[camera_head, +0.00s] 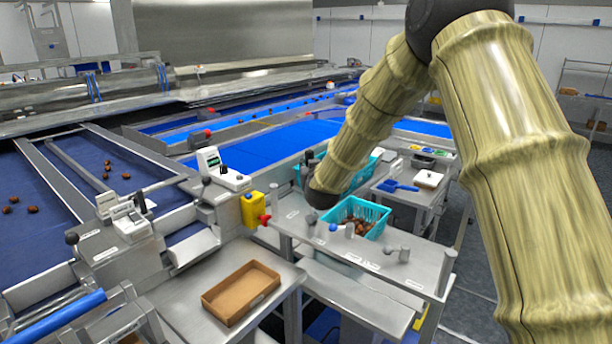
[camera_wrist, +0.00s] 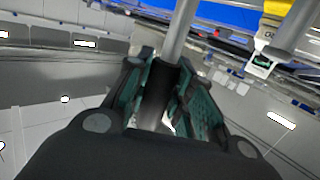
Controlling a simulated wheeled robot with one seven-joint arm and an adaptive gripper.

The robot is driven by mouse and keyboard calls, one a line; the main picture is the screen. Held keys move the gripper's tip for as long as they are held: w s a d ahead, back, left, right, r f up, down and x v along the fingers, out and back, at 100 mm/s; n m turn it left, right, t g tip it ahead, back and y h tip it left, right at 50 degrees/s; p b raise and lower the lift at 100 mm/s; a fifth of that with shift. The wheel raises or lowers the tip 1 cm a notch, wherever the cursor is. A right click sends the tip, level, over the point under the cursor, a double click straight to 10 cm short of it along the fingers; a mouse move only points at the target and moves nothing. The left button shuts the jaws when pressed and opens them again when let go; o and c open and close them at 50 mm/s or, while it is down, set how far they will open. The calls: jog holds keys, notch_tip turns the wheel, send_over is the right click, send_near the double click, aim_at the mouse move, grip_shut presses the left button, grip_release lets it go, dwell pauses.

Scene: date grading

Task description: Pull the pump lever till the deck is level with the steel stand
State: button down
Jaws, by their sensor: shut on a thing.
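In the wrist view my gripper (camera_wrist: 160,98) has its teal-padded fingers closed around the dark grip of a steel rod, the pump lever (camera_wrist: 181,38). The rod runs up out of the picture. In the head view my black wrist hides the fingers and the lever. A steel-topped surface (camera_head: 404,274) holds a teal basket (camera_head: 373,212) of brown dates, with small posts and knobs around it. A lower steel shelf (camera_head: 350,292) shows beneath its front. I cannot tell for certain which surface is the deck and which the stand, nor whether they are level.
A steel table (camera_head: 186,309) at front left bears an empty cardboard tray (camera_head: 240,292). Blue belts (camera_head: 262,147) run behind it, with a few dates on the left one. A yellow box with a red knob (camera_head: 254,209) stands between. Open floor shows at the right.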

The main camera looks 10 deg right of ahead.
jog(key=shift+s+d+f, duration=0.15)
jog(key=shift+s, duration=0.15)
jog(key=shift+f+b, duration=0.15)
jog(key=shift+b, duration=0.15)
jog(key=shift+s+d+b, duration=0.15)
jog(key=shift+b, duration=0.15)
jog(key=shift+s+d+m+t+b, duration=0.4)
jog(key=shift+s+t+b, duration=0.15)
jog(key=shift+b, duration=0.3)
jog(key=c, duration=1.2)
grip_release()
jog(key=shift+r, duration=0.2)
jog(key=shift+o, duration=0.2)
